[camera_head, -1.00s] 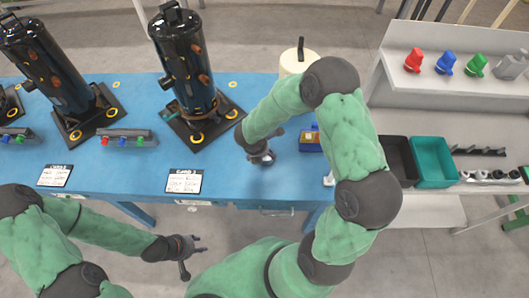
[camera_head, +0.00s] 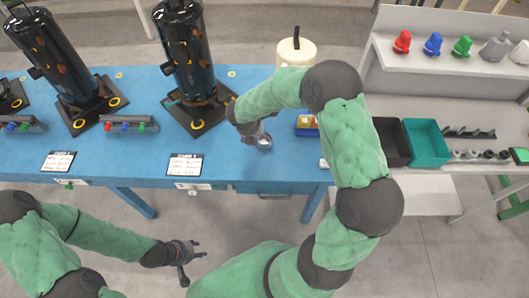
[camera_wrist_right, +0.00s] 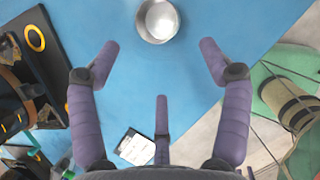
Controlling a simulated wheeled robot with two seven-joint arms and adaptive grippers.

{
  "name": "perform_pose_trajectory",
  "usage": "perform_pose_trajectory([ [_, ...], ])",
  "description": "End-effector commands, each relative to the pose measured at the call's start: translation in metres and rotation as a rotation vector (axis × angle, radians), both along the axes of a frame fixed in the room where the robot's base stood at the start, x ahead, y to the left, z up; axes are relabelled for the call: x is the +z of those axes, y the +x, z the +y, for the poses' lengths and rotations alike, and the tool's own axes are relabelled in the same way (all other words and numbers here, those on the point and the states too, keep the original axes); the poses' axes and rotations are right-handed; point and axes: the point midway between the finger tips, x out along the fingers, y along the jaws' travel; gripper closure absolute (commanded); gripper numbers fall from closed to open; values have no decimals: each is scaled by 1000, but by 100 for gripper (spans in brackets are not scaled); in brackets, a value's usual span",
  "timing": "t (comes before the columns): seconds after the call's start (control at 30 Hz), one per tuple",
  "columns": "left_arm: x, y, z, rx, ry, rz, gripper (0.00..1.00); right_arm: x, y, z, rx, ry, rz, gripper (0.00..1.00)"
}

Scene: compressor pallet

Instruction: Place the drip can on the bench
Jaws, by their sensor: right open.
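The drip can, a small round silver cup with an open top, sits on the blue bench (camera_head: 105,165) near its front edge. It shows just below my right gripper in the head view (camera_head: 264,144) and beyond the fingertips at the top of the right wrist view (camera_wrist_right: 157,20). My right gripper (camera_wrist_right: 158,52) is open and empty, its purple fingers spread wide with clear blue surface between them and apart from the can. My left gripper (camera_head: 190,256) is open and empty, in front of the bench at lower left.
Black cylinders (camera_head: 185,55) on dark bases stand on the bench to the left. A cream canister (camera_head: 296,52) stands behind my right arm. A blue box (camera_head: 306,125) is right of the can. Black and teal bins (camera_head: 427,142) lie further right. White cards (camera_head: 185,165) line the front.

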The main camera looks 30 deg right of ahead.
Motion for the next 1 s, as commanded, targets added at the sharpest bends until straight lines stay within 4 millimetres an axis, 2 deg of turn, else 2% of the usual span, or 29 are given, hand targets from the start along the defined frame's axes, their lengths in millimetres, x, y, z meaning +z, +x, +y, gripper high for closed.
perform_pose_trajectory([
  [0.33, -16, 1, 0, 0, 1, -3, 60, -42, 8, -16, -1, 0, 3, 22],
  [0.57, -21, 1, 0, 0, 0, -2, 60, -54, 11, -22, 0, 0, 0, 22],
  [0.9, -42, 1, 0, 0, 0, -2, 60, -92, 19, -42, 1, -1, 1, 22],
  [1.0, -43, 1, 0, 0, 0, -2, 60, -96, 20, -44, 2, 0, 1, 22],
])
